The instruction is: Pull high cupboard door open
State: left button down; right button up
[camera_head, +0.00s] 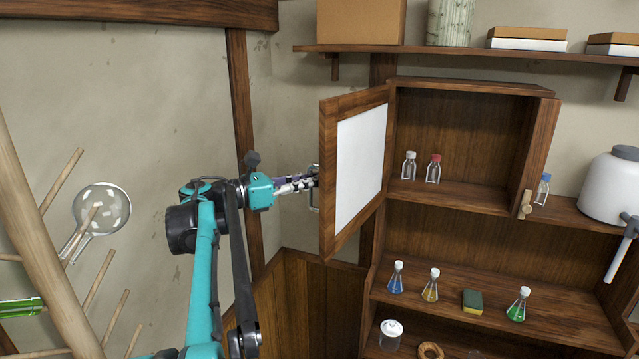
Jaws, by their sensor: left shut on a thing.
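The high cupboard (470,140) is on the wall at the upper right, with a dark wooden body. Its door (360,165), a wooden frame around a pale panel, is swung wide open toward the left. A white-capped bottle (409,166) and a red-capped bottle (433,169) stand inside the cupboard. My left gripper (312,181) is at the door's outer left edge, shut on the metal handle (315,199). The door edge hides part of the fingertips. My right gripper is not in view.
A shelf above holds a box (360,22) and a patterned vase (449,22). Shelves below hold several flasks, a sponge (472,301) and a lidded jar (390,335). A white tank (611,187) stands at right. A wooden rack (45,230) with a round flask (101,207) is at left.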

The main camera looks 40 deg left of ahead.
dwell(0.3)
pick_arm(q)
jog(key=c, duration=1.6)
grip_release()
jog(key=shift+s, duration=0.15)
jog(key=v, duration=0.7)
jog(key=shift+s+a, duration=0.15)
jog(key=shift+s, duration=0.15)
